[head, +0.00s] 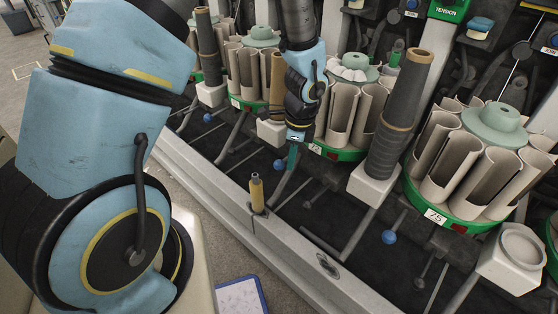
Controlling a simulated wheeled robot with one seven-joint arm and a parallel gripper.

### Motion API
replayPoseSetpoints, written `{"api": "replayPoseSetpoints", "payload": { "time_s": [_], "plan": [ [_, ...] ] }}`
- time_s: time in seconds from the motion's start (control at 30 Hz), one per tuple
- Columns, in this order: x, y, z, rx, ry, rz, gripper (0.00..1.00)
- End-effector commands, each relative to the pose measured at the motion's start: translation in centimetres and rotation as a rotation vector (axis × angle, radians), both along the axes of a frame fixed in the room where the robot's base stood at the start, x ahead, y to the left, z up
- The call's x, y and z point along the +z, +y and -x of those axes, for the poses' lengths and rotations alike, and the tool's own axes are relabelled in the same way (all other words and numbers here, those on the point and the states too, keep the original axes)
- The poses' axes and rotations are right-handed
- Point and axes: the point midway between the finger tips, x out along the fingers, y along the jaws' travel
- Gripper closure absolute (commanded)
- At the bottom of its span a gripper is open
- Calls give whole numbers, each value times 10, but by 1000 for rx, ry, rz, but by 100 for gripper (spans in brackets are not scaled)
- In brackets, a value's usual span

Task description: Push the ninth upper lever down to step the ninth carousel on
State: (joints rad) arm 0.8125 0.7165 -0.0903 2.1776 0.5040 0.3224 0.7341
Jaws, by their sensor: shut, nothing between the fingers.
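My gripper (293,155) points down in front of the middle carousel (338,105). Its fingers are shut with nothing between them. Just left of and below the fingertips is a blue ball knob (280,165) on a lever; I cannot tell whether they touch. Another blue-knobbed lever (389,237) stands below the right carousel (477,160), whose green rim carries a plate reading 75. A third blue knob (208,118) is at the left, near the left carousel (245,70). The number plate under the middle carousel is too small to read surely, so I cannot tell which lever is the ninth.
A grey wound cone (398,115) stands on a pale block right of the gripper. A brown tube (277,85) stands close left. An empty pale holder (512,258) is at the lower right.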

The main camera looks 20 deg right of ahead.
Motion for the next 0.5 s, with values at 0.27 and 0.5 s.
{"api": "replayPoseSetpoints", "payload": {
  "time_s": [0.27,0.5],
  "plan": [
    [12,-1,0,0,-1,1,100],
    [46,-4,1,0,-1,2,100]
  ]
}}
